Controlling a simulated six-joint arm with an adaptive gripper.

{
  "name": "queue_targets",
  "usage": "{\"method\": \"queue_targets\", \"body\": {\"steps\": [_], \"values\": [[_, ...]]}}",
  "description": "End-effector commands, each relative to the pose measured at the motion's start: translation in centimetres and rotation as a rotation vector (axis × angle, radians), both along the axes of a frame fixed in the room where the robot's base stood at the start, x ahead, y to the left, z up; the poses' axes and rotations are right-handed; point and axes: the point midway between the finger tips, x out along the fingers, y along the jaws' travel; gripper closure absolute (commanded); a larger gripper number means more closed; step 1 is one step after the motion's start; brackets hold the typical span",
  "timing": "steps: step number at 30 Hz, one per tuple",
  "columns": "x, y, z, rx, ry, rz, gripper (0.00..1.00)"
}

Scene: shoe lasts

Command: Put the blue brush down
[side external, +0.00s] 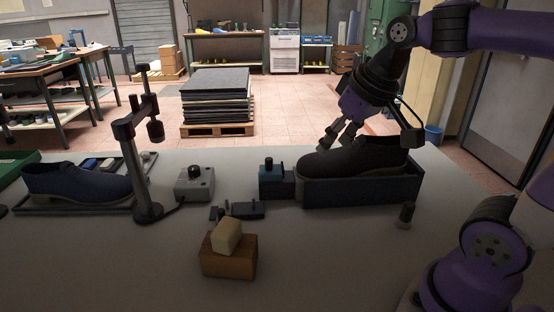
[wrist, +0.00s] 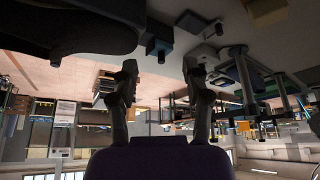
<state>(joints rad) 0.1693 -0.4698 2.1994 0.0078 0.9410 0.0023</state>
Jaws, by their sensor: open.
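My gripper (side external: 341,136) is open above the far side of the black shoe, with its fingers pointing down and to the left. In the wrist view the two fingers (wrist: 163,95) are well apart, with nothing held between them. A small blue item (side external: 107,163) lies in the tray behind the blue shoe at the left, next to a pale one. It may be the blue brush, but it is too small to tell. A blue block with a black knob (side external: 271,173) stands left of the black shoe, apart from my gripper, and also shows in the wrist view (wrist: 158,46).
The black shoe (side external: 352,160) sits on a dark box (side external: 362,191). A blue shoe (side external: 75,182) lies in a tray at left. A post stand (side external: 147,170), a grey box (side external: 194,184) and a wooden block (side external: 229,258) occupy the table. The front left is clear.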

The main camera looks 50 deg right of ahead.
Motion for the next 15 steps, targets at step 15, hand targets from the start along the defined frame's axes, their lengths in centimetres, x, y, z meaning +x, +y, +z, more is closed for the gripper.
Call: {"method": "queue_targets", "body": {"steps": [15], "values": [[-5.0, 4.5, -3.5, -0.002, -0.021, 0.181, 0.45]]}}
